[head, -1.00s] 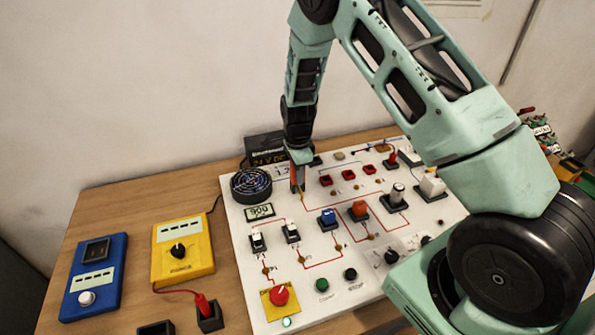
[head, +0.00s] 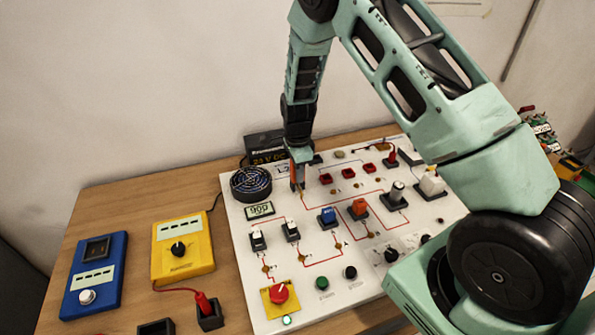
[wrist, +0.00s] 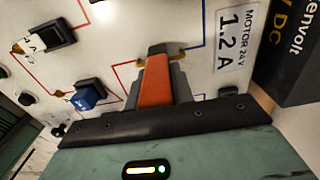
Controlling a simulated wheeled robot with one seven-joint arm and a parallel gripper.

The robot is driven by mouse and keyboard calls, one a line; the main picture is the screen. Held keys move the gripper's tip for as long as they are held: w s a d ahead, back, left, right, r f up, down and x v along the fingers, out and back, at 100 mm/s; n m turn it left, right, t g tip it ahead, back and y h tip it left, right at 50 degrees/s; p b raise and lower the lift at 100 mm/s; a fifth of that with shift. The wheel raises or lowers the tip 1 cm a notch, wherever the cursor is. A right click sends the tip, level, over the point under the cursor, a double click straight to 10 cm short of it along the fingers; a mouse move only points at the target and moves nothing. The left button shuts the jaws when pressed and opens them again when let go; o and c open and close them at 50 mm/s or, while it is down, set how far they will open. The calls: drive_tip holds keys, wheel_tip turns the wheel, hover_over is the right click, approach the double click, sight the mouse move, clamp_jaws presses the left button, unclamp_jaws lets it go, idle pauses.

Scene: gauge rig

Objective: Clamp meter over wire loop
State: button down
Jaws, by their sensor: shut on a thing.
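My gripper (wrist: 158,85) is shut on an orange-bodied clamp meter (wrist: 155,80), which sits between its grey fingers in the wrist view. In the head view my gripper (head: 298,180) points down at the back left of the white panel (head: 325,265), with a sliver of the orange meter (head: 292,171) beside it. A brownish-yellow piece, perhaps the wire loop (wrist: 122,69), shows at the meter's far end, near a red and a blue line. I cannot tell whether the meter's jaws are around the loop or only beside it; fingers and meter hide the contact.
A round black fan (head: 251,184) and a small display (head: 259,211) stand left of my gripper. A black 24 V DC box (head: 265,147) is close behind. Switches and knobs crowd the panel. A yellow meter (head: 183,250) and a blue meter (head: 95,275) lie on the table at left.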

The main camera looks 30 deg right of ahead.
idle(0.8)
drive_tip(key=shift+r+p, duration=2.6)
drive_tip(key=shift+r, duration=1)
drive_tip(key=shift+f, duration=0.1)
